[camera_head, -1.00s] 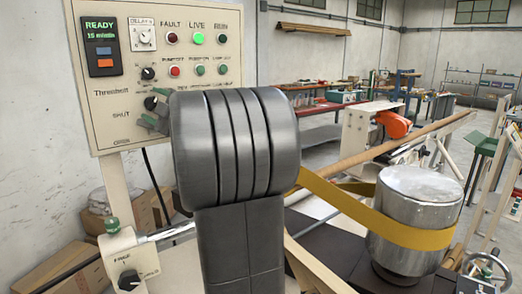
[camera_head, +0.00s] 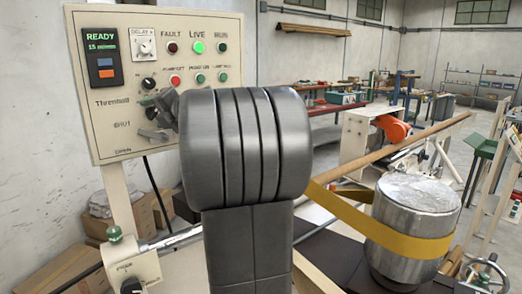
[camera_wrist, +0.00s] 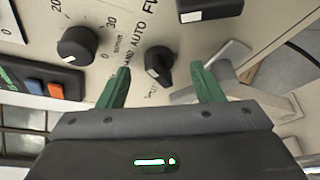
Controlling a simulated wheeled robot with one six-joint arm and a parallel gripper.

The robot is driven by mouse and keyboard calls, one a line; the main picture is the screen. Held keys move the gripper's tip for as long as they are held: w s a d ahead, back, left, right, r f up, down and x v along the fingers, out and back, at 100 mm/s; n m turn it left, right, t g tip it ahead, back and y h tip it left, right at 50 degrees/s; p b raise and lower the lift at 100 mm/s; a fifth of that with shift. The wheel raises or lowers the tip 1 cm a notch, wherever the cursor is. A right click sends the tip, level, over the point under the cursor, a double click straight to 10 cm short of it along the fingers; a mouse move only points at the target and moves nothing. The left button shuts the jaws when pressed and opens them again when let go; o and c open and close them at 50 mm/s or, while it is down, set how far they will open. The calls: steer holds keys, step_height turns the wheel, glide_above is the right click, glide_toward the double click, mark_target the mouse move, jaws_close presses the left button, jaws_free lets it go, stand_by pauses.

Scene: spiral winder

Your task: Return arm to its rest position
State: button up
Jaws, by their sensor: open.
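My gripper (camera_wrist: 161,84) is open in the wrist view, its two green fingers spread and pointing at the control panel. A black selector knob (camera_wrist: 158,66) with a white mark, beside the lettering HAND AUTO, shows just beyond the gap between the fingertips. Nothing is held. I cannot tell the exact distance to the knob. In the head view my dark arm stands upright in the middle. It covers part of the cream control panel (camera_head: 108,112), and the grey gripper body shows at its left edge, close to the panel front.
The panel's READY display (camera_head: 102,56) and green LIVE lamp (camera_head: 198,48) are lit. A metal cylinder (camera_head: 418,225) wrapped by a yellow belt (camera_head: 375,228) stands at the right. A small control box (camera_head: 132,265) is at lower left. Open floor and workbenches lie behind.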

steer(key=shift+d+n, duration=0.15)
steer(key=shift+n, duration=0.35)
steer(key=shift+v, duration=0.95)
steer(key=shift+s+r, duration=0.1)
steer(key=shift+s, duration=0.05)
